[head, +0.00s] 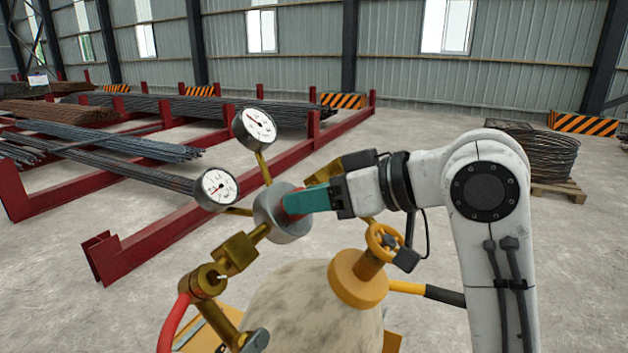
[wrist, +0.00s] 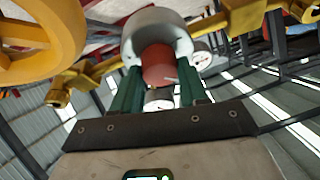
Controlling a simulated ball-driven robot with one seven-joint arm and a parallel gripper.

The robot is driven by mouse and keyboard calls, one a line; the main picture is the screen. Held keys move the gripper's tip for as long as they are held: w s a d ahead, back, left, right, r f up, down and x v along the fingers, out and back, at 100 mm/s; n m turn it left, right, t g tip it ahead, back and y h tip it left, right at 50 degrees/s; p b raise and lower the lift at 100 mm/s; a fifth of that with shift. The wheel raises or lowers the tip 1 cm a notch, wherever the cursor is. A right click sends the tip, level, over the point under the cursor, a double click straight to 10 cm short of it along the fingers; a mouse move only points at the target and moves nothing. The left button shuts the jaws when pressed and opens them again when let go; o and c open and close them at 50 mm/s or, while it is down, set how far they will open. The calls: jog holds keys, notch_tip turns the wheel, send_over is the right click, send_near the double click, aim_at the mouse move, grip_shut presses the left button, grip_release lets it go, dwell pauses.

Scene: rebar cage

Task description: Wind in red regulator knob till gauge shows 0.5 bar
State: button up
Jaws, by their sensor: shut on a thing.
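The red regulator knob (wrist: 158,65) sticks out of the grey round regulator body (head: 282,212). In the wrist view it sits between the two green fingers of my gripper (wrist: 157,80), which are shut on it from both sides. In the head view my gripper (head: 300,203) hides most of the knob, and only a little red shows. Two white-faced gauges are on brass stems: an upper one (head: 254,128) and a lower left one (head: 216,188). Their dials face the head camera, but the numbers are too small to read. Both gauges are partly hidden in the wrist view.
A pale mottled cylinder (head: 310,305) with a yellow collar and a yellow handwheel (head: 383,240) stands just below my gripper. Brass fittings and a red hose (head: 174,322) are at lower left. Red racks with rebar (head: 140,140) lie behind. Open concrete floor is at right.

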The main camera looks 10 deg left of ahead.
jog(key=shift+m+t+p, duration=0.4)
jog(key=shift+m+p, duration=0.15)
jog(key=shift+m, duration=0.45)
jog(key=o, duration=1)
jog(key=shift+o, duration=0.2)
jog(key=b+v, duration=0.1)
jog(key=v, duration=0.9)
jog(key=shift+s+d+r+b, duration=0.15)
jog(key=shift+d+r+b, duration=0.1)
jog(key=shift+d+b, duration=0.05)
